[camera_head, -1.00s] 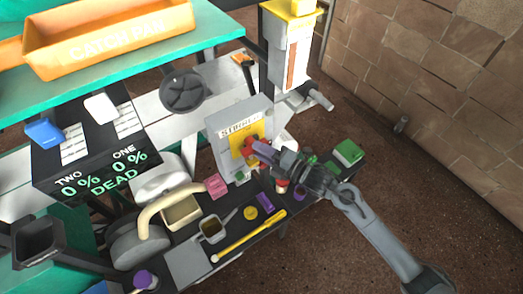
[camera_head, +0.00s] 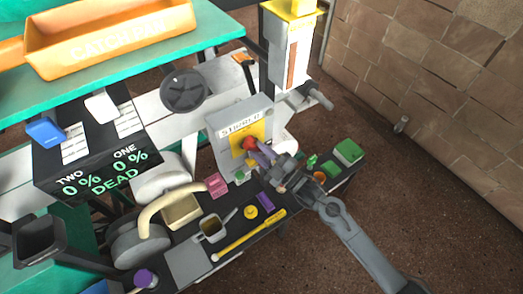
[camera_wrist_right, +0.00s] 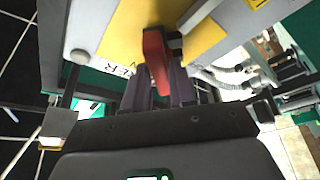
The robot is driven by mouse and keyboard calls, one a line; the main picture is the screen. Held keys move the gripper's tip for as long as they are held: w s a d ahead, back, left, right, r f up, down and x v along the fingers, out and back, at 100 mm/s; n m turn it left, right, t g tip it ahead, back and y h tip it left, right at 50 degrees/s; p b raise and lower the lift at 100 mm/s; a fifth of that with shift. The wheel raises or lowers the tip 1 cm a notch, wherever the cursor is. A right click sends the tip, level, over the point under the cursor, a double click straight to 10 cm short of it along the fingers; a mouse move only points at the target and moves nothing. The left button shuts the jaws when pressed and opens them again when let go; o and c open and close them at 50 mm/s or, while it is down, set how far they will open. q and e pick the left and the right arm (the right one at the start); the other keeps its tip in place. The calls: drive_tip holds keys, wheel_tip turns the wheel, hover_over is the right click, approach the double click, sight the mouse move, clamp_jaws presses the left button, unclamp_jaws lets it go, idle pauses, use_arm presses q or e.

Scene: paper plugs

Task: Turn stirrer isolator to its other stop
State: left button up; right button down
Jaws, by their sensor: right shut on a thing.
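The stirrer isolator is a grey box (camera_head: 222,118) with a lettered label and a yellow plate (camera_head: 237,138). Its red handle (camera_head: 249,142) stands out from the yellow plate. My right gripper (camera_head: 254,150) is at the handle with its purple-grey fingers against it. In the right wrist view the red handle (camera_wrist_right: 157,62) runs down between the two fingers (camera_wrist_right: 158,92), which are shut on it. The fingers and wrist hide part of the handle and the lower yellow plate in the head view.
A black bench holds a pink block (camera_head: 216,185), a purple block (camera_head: 265,202), a yellow rod (camera_head: 248,236) and a small grey pan (camera_head: 211,228). A green block (camera_head: 348,151) sits at the right end. A white-and-yellow unit (camera_head: 290,50) stands behind.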

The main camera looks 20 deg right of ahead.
drive_tip(key=m+t+h, duration=0.1)
drive_tip(key=m, duration=0.2)
drive_tip(key=m+t+h+p, duration=0.1)
drive_tip(key=m, duration=0.2)
drive_tip(key=shift+a+f, duration=0.1)
drive_tip(key=shift+a, duration=0.1)
drive_tip(key=m+h, duration=0.1)
drive_tip(key=m, duration=0.1)
drive_tip(key=m+t+h+p, duration=0.1)
drive_tip(key=m, duration=0.1)
drive_tip(key=m+h, duration=0.1)
drive_tip(key=m, duration=0.2)
drive_tip(key=shift+a+h, duration=0.15)
drive_tip(key=shift+h, duration=0.15)
drive_tip(key=shift+f+m+p, duration=0.1)
drive_tip(key=shift+m+p, duration=0.2)
drive_tip(key=c, duration=1)
unclamp_jaws()
drive_tip(key=shift+c, duration=0.2)
drive_tip(key=shift+s, duration=0.1)
drive_tip(key=v, duration=1)
drive_tip(key=shift+s+f, duration=0.3)
drive_tip(key=shift+f, duration=0.05)
